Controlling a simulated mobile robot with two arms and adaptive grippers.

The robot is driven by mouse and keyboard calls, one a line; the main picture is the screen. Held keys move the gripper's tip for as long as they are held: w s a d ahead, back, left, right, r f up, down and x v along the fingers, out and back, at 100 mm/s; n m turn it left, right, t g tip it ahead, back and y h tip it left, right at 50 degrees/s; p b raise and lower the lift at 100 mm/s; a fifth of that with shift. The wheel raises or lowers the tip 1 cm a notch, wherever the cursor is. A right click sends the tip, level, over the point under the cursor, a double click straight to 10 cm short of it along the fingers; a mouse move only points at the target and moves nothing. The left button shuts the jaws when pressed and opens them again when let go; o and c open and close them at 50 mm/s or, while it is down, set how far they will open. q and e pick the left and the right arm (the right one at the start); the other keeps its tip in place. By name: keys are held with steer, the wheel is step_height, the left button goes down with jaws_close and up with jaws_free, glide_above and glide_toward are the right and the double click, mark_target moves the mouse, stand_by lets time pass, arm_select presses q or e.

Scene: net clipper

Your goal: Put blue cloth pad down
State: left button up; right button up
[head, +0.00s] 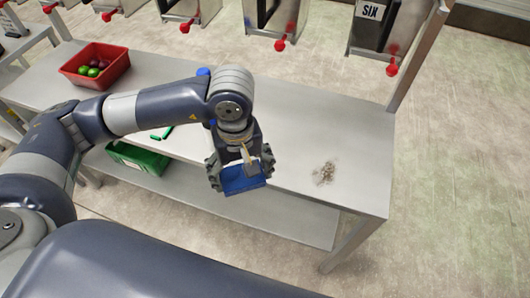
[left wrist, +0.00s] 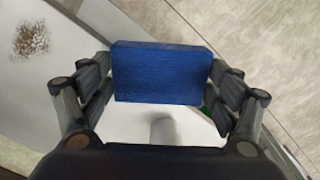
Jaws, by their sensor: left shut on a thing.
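My left gripper (head: 240,172) is shut on the blue cloth pad (head: 244,181), a flat rectangular block. It holds the pad at the front edge of the grey table, left of a patch of brown dirt (head: 324,173) on the tabletop. In the left wrist view the pad (left wrist: 161,72) sits between the fingers, and the dirt patch (left wrist: 31,39) is at the upper left. Whether the pad touches the table cannot be told. My right gripper is not in view.
The grey table (head: 360,150) has clear room around the dirt. A red crate (head: 96,67) with green and dark fruit stands at its far left. A green crate (head: 138,160) is on the lower shelf. Machines with red knobs line the back.

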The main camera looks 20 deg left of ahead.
mark_target(256, 183)
arm_select(q)
steer(key=d+f+n, duration=0.1)
steer(key=n, duration=0.1)
steer(key=d+n+p, duration=0.1)
steer(key=n, duration=0.1)
steer(key=s+d+f+n, duration=0.1)
steer(key=n, duration=0.2)
steer(key=shift+d+f, duration=0.3)
steer(key=w+a+f+n+p, duration=0.1)
steer(key=w, duration=0.4)
steer(key=w+a+n+p, duration=0.1)
steer(key=w+p, duration=0.1)
steer(key=w, duration=0.2)
steer(key=w+a+f+n+p, duration=0.1)
steer(key=w+p, duration=0.1)
steer(key=w, duration=0.3)
steer(key=shift+w+f+n, duration=0.3)
steer(key=shift+w, duration=0.05)
step_height(256, 183, down, 3)
steer(key=shift+f+p, duration=0.15)
steer(key=shift+p, duration=0.8)
steer(key=shift+f, duration=0.15)
steer(key=shift+f, duration=0.15)
